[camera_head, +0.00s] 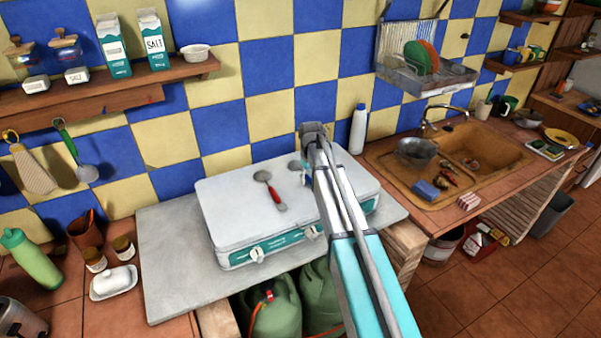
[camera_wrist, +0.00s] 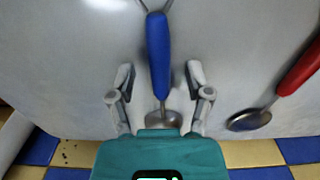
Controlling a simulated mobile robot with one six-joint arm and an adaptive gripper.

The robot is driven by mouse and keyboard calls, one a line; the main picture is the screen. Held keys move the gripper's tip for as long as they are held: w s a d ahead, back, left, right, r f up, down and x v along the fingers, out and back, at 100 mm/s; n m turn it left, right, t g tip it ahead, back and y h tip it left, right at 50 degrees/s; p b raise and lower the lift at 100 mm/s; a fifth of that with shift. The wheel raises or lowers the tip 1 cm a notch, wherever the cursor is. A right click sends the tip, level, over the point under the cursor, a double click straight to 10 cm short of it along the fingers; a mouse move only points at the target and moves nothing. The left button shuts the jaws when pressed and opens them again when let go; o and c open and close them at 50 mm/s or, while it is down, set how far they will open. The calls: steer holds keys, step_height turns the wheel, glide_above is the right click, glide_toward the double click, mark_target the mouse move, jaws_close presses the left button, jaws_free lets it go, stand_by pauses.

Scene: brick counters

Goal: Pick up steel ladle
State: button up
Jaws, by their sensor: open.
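A steel ladle with a blue handle (camera_wrist: 158,55) lies on the white stove cover in the wrist view. Its steel bowl (camera_wrist: 163,117) is partly hidden by my gripper's teal body. My gripper (camera_wrist: 160,75) is open, with one finger on each side of the blue handle and a gap on both sides. In the head view the blue-handled ladle's bowl (camera_head: 295,165) shows beside my arm; my arm hides much of the rest. A second steel utensil with a red handle (camera_head: 275,196) lies to its left; it also shows at the right in the wrist view (camera_wrist: 302,68).
The white stove cover (camera_head: 235,205) is otherwise clear. A white bottle (camera_head: 358,130) stands behind it at the right, near the sink (camera_head: 490,150). A green-handled utensil (camera_head: 68,143) hangs on the wall at the left. A shelf (camera_head: 130,93) holds cartons and jars.

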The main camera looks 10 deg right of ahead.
stand_by(0.3)
jaws_close()
steer(key=shift+r, duration=0.2)
stand_by(0.4)
step_height(320, 180, up, 2)
steer(key=shift+r+p, duration=0.1)
steer(key=shift+p, duration=1.1)
steer(key=s+r+p, duration=1)
steer(key=s, duration=0.4)
steer(key=shift+a+r+p, duration=0.25)
steer(key=shift+a+p, duration=0.05)
